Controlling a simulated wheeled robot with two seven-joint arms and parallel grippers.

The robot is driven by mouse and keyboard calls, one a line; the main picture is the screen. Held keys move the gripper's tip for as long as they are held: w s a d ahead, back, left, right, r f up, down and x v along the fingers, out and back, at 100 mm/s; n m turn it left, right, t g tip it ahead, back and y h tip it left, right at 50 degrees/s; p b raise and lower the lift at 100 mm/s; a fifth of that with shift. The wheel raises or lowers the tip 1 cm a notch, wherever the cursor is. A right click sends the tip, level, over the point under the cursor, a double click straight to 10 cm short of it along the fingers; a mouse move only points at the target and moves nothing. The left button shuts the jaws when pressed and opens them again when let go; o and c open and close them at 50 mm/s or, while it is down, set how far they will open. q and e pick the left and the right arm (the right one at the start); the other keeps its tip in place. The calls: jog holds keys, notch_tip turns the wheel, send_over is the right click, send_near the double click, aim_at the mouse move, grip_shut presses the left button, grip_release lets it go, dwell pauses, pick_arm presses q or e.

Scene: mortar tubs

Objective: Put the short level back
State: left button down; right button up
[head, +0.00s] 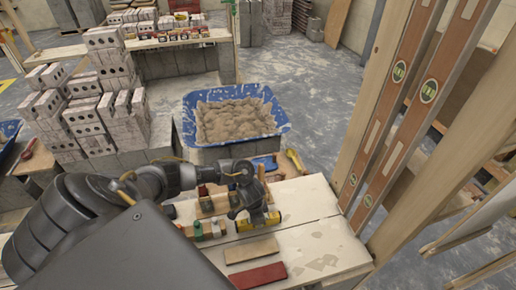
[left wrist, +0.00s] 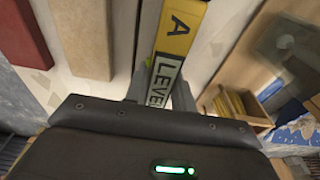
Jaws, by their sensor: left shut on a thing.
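The short level (left wrist: 172,45) is yellow with a white label reading LEVEL, and it runs up out of the top of the left wrist view. My left gripper (left wrist: 163,88) is shut on it, with a grey finger on each side. In the head view my left gripper (head: 250,206) is over the near workbench, and a yellow end of the level (head: 270,220) shows beside it. The rest of the level is partly hidden by the gripper, so I cannot tell whether it touches the bench. My right gripper is not in view.
The workbench (head: 322,232) holds a tan block (head: 251,250) and a red block (head: 258,276) in front of the gripper. A blue mortar tub (head: 277,106) stands behind. Two long levels (head: 398,105) hang on a wooden frame at right. Stacked bricks (head: 100,110) stand left.

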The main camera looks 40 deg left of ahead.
pick_arm(q)
jog(key=shift+f, duration=0.45)
dwell(0.5)
jog(key=c, duration=1.1)
grip_release()
jog(key=r, duration=0.3)
jog(key=r+p, duration=0.1)
jog(key=r, duration=0.3)
jog(key=s+r+p, duration=0.1)
jog(key=r, duration=0.2)
jog(key=shift+a+r, duration=0.35)
